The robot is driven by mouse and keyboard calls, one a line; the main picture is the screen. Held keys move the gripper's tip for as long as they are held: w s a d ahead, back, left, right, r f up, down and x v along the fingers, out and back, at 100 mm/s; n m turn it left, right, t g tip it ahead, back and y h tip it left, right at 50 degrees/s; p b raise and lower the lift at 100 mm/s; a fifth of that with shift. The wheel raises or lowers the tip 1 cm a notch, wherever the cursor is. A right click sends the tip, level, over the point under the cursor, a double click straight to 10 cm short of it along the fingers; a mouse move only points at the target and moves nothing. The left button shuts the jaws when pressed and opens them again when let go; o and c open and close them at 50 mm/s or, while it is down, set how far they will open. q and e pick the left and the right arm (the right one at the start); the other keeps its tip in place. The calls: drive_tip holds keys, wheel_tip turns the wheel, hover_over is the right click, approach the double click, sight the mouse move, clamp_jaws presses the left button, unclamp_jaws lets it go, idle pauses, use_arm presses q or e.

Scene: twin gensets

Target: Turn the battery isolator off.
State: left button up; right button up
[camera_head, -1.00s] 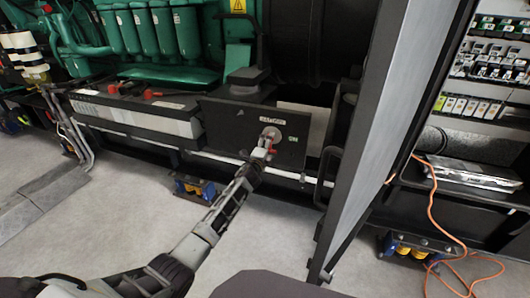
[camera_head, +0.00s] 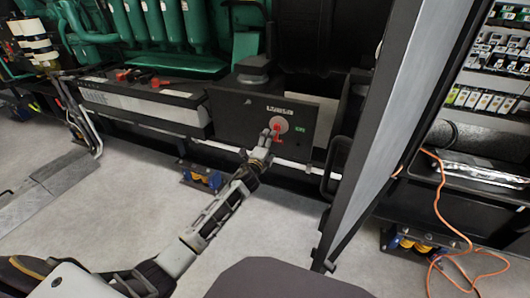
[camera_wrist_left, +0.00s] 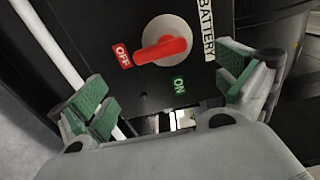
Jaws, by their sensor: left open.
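The battery isolator's red handle (camera_head: 278,130) sits on a round pale disc on a dark panel (camera_head: 240,121) below the engine. In the left wrist view the red handle (camera_wrist_left: 162,50) lies nearly level, its narrow end pointing at the red OFF label (camera_wrist_left: 122,55). The green ON label (camera_wrist_left: 179,85) is below it and a BATTERY label (camera_wrist_left: 206,28) is to the right. My left gripper (camera_head: 260,154) is open and empty in front of the panel. Its green-padded fingers (camera_wrist_left: 165,95) stand apart on either side, clear of the handle. My right gripper is not seen.
An open grey door (camera_head: 390,140) stands right of the panel, with a black handle (camera_head: 332,168). A battery box (camera_head: 150,105) with red terminals is on the left. An orange cable (camera_head: 440,210) hangs at the right.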

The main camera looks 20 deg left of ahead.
use_arm(q)
drive_tip(key=shift+s+a, duration=0.1)
drive_tip(key=shift+s, duration=2.45)
drive_tip(key=s+d+f+n+g+h, duration=0.1)
drive_tip(key=s+d+f+n+g, duration=0.3)
drive_tip(key=s+n, duration=0.4)
drive_tip(key=s+d+f+n+g+h, duration=0.15)
drive_tip(key=s+d+n+g, duration=0.25)
drive_tip(key=s+d+n, duration=0.45)
drive_tip(key=s+f+g, duration=0.2)
drive_tip(key=s+f, duration=0.5)
drive_tip(key=s, duration=0.4)
drive_tip(key=s+f+g+p, duration=0.1)
drive_tip(key=s+f+g, duration=0.1)
drive_tip(key=s+f, duration=0.6)
drive_tip(key=s, duration=0.3)
drive_tip(key=shift+s+a+f+g, duration=0.2)
drive_tip(key=shift+s+a+g, duration=0.05)
drive_tip(key=shift+a+g, duration=0.15)
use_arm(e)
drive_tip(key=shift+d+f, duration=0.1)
